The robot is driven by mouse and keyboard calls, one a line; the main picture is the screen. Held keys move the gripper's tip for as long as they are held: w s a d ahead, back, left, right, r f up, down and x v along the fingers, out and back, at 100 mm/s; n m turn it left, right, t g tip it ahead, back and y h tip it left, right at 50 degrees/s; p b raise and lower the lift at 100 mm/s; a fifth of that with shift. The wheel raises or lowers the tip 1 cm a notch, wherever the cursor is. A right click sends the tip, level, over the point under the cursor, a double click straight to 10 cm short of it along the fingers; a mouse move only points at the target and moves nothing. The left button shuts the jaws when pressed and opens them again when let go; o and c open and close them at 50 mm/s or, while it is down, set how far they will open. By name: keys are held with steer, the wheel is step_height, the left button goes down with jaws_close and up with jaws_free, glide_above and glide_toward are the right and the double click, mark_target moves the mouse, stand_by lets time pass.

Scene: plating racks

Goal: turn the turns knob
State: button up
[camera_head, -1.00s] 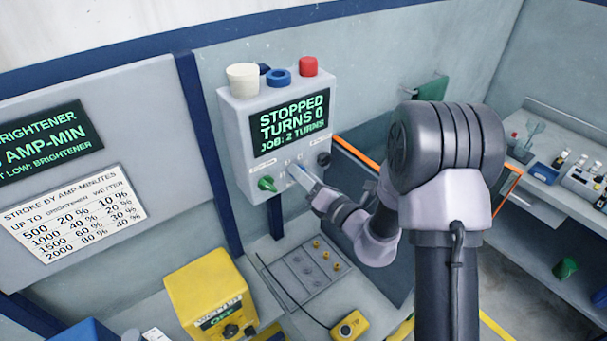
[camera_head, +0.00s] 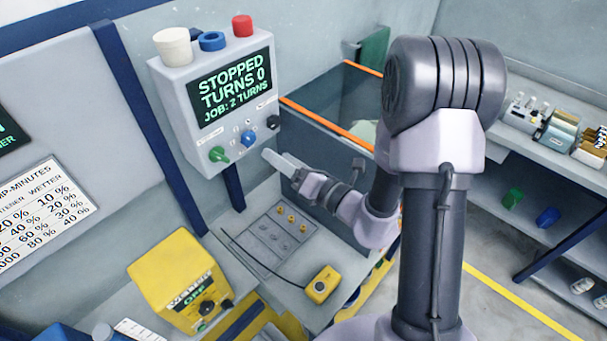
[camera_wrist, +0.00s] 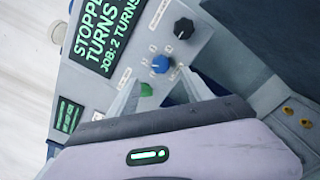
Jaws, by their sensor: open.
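The grey control box (camera_head: 165,95) hangs on the wall with a screen (camera_head: 232,88) reading STOPPED, TURNS 0, JOB: 2 TURNS. Below the screen are a green knob (camera_head: 219,155), a blue knob (camera_head: 248,139) and a black knob (camera_head: 273,122). Their small labels are too blurred to read, so I cannot tell which is the turns knob. My gripper (camera_head: 277,160) is open and empty, below and right of the blue knob, apart from it. In the wrist view the blue knob (camera_wrist: 160,64) lies beyond the fingers, the black knob (camera_wrist: 184,28) farther up, and the green knob (camera_wrist: 146,89) is partly hidden by a finger.
A white cup (camera_head: 173,46), a blue ring (camera_head: 212,41) and a red cylinder (camera_head: 243,26) sit on the box. A yellow box (camera_head: 178,277) and a yellow pendant (camera_head: 323,284) with a cable are below. An orange-edged panel (camera_head: 320,128) stands right of the box.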

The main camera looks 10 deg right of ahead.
steer(key=p+v, duration=0.5)
steer(key=v, duration=0.3)
steer(key=shift+w, duration=0.1)
